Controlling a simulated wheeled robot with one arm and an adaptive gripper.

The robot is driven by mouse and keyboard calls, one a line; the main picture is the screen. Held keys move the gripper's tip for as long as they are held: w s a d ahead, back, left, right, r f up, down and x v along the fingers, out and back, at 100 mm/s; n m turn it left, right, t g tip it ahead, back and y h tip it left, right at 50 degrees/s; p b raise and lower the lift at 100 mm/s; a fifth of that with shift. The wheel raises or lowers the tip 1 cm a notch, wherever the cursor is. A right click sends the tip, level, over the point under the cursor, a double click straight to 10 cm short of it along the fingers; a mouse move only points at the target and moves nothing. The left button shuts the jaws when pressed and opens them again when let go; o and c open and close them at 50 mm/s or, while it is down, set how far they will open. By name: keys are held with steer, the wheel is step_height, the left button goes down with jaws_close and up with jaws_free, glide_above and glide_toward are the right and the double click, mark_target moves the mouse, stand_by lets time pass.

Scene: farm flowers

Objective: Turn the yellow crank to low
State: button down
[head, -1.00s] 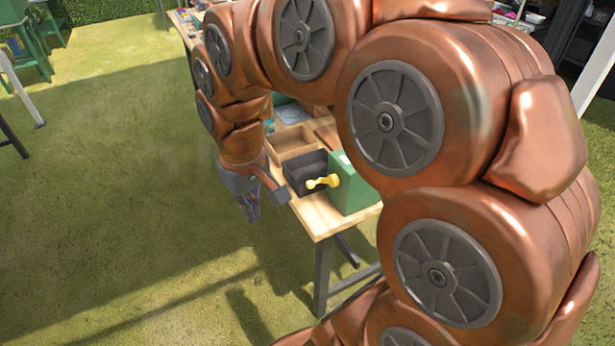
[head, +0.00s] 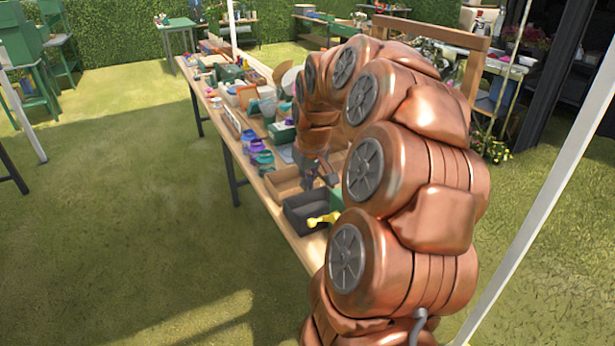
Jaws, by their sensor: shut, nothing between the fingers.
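The yellow crank (head: 323,219) sticks out to the left from a small green box (head: 337,200) near the close end of the long wooden table. Its arm looks roughly level in the picture, over the dark tray beside it. No low mark is readable from here. My gripper (head: 320,180) is small in the view, above the table and a little beyond the crank, apart from it. It is shut with nothing in it. My copper-coloured arm hides the right part of the box and the table behind it.
A dark open tray (head: 300,210) and a wooden tray (head: 283,182) stand left of the green box. Purple and teal pots (head: 257,150) and many boxes crowd the table farther back. Open grass (head: 150,220) lies left of the table.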

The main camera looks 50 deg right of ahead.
steer(key=p, duration=0.1)
glide_above(308, 221)
steer(key=w+d, duration=0.1)
steer(key=w, duration=0.1)
step_height(308, 221, down, 6)
steer(key=shift+s+a+f, duration=0.15)
steer(key=shift+s+f, duration=0.5)
steer(key=shift+s+a+f+p, duration=0.1)
steer(key=shift+s+f+p, duration=0.15)
steer(key=shift+f, duration=0.2)
steer(key=shift+s+f+p, duration=0.15)
steer(key=shift+f+p, duration=0.05)
steer(key=shift+f, duration=0.2)
